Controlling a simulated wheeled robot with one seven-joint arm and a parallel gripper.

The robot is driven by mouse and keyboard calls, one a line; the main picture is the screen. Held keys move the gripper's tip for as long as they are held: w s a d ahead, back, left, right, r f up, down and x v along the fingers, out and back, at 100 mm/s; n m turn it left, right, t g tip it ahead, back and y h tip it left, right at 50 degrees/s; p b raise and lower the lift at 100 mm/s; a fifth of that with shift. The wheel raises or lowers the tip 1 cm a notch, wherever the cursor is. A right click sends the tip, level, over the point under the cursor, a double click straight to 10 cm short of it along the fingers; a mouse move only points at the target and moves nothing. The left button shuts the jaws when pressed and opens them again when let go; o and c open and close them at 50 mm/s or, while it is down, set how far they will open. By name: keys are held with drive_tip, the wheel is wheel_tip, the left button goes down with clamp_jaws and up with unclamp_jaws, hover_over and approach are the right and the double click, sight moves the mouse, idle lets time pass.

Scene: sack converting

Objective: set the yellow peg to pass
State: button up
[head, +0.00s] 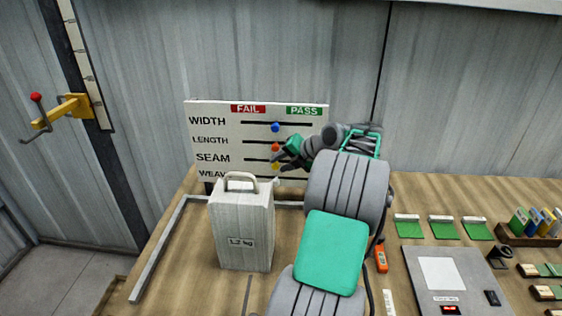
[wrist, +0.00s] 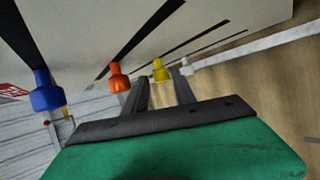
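The white board (head: 195,135) stands upright at the back of the bench, with a red FAIL label at upper left and a green PASS label (head: 304,110) at upper right. The yellow peg (head: 276,166) sits near mid-slot in the SEAM row. In the wrist view the yellow peg (wrist: 160,71) shows just beyond my fingertips, in line with the gap between them. My gripper (wrist: 159,88) is open, its two dark fingers apart, with no clear contact on the peg. In the head view my gripper (head: 282,158) is in front of the board, its fingers partly hard to make out.
The blue peg (wrist: 45,92), orange peg (wrist: 118,78) and white peg (wrist: 186,67) are close by; the orange one is near my left finger. A pale sack (head: 240,230) with a handle stands before the board. A grey scale (head: 458,290) lies at right.

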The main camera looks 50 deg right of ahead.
drive_tip(key=shift+w+f, duration=0.45)
drive_tip(key=shift+f, duration=0.05)
drive_tip(key=shift+c, duration=0.4)
clamp_jaws()
drive_tip(key=shift+r, duration=0.1)
idle(0.6)
